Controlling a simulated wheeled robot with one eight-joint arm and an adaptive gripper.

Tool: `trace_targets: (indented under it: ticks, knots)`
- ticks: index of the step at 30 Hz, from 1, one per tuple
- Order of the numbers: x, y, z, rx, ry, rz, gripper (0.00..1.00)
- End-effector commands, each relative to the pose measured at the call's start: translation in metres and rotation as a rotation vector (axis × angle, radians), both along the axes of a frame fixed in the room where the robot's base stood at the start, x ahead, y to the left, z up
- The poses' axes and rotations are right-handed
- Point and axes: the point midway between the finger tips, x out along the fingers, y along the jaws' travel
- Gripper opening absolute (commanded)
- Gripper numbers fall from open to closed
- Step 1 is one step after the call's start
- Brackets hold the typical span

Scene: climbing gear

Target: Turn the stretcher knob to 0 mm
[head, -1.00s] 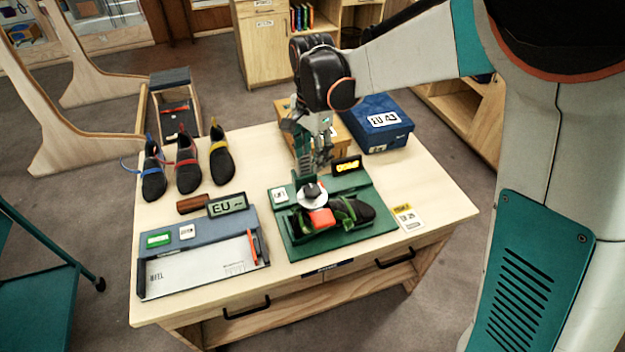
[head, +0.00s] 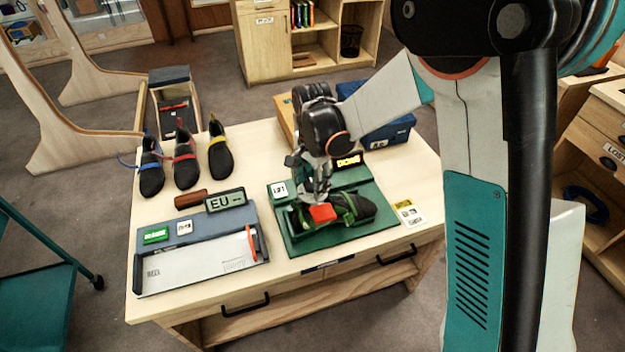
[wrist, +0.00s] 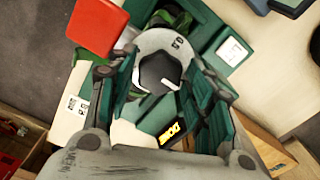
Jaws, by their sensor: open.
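The stretcher knob (wrist: 160,72) is a dark faceted knob on a pale round dial, seen from above in the wrist view. My gripper (wrist: 158,90) is open, with one finger on each side of the knob; I cannot tell whether they touch it. In the head view my gripper (head: 316,196) points down over the stretcher and hides the knob. The green stretcher base (head: 300,243) holds a black and green shoe (head: 350,207) and a red block (head: 322,213). A small display with yellow characters (head: 348,161) stands behind; its reading is too blurred to tell.
A measuring device (head: 200,260) with an EU display (head: 225,201) lies to the left. Several shoes (head: 185,165) stand at the back left. A blue box (head: 385,128) stands behind the stretcher. The table's front right is mostly clear.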

Motion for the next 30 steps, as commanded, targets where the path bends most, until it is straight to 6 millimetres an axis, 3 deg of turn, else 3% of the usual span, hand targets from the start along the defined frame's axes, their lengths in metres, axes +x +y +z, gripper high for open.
trace_targets:
  ticks: [3,7,20,30]
  knots:
    - [0.0000,0.0000,0.0002,0.000,0.000,0.000,0.45]
    - [0.0001,0.0001,0.0003,0.000,0.000,0.000,0.16]
    - [0.0002,0.0001,-0.0002,0.000,0.000,0.054,0.15]
    - [-0.0001,0.0001,-0.0011,0.000,0.000,0.298,0.15]
